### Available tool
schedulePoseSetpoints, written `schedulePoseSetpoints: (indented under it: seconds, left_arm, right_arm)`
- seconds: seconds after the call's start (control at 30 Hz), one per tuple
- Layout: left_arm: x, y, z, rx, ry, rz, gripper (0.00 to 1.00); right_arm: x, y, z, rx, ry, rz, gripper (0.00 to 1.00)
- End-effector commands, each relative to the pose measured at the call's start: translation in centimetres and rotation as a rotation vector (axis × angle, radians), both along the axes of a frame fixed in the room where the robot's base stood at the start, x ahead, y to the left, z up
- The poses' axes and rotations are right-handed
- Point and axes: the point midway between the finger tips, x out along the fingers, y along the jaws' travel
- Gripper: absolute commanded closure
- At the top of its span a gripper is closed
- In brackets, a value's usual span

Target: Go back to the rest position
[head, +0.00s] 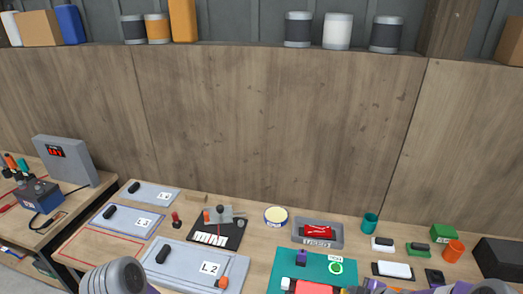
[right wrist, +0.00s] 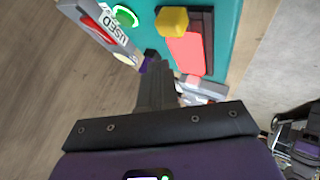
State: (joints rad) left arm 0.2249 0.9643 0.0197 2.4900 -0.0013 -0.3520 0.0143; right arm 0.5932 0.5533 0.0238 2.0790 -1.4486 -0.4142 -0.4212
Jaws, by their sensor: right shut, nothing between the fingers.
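My right gripper (right wrist: 155,72) is shut and empty in the right wrist view, with its dark fingers together over the work surface. The teal mat (right wrist: 229,28) lies beyond the fingers, with a red block (right wrist: 187,52) in a dark frame and a yellow cube (right wrist: 172,20) on it. In the head view parts of my right arm show along the bottom right edge. A grey rounded link of my left arm shows at bottom left; my left gripper is out of view.
The bench holds a grey L2 plate (head: 190,266), a tray with a red item (head: 318,231), a cream-topped round tin (head: 276,216) and a teal cup (head: 370,223). A wooden wall (head: 270,130) stands behind, with a shelf of cans above. The space before the wall is clear.

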Motion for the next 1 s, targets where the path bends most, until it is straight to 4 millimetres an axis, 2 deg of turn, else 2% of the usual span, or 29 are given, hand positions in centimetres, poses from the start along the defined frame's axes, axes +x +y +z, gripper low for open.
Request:
schedulePoseSetpoints:
  seconds: [0.03,0.37,0.53,0.67,0.8,1.0]
  left_arm:
    - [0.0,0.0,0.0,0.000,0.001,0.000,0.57]
    - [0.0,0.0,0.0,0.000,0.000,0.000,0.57]
    - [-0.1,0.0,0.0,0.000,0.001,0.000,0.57]
    - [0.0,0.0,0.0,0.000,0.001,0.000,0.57]
    - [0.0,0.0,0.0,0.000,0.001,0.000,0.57]
    - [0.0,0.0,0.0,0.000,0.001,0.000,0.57]
  right_arm:
    - [-0.1,1.1,-0.5,0.037,0.024,-0.024,1.00]
    - [-2.3,6.8,-4.3,0.279,0.233,-0.260,1.00]
    - [-5.0,10.9,-7.0,0.417,0.415,-0.445,1.00]
    - [-9.0,14.8,-9.7,0.516,0.626,-0.659,1.00]
    - [-14.4,18.0,-12.0,0.558,0.846,-0.915,1.00]
    - [-22.4,20.7,-13.8,0.510,1.087,-1.271,1.00]
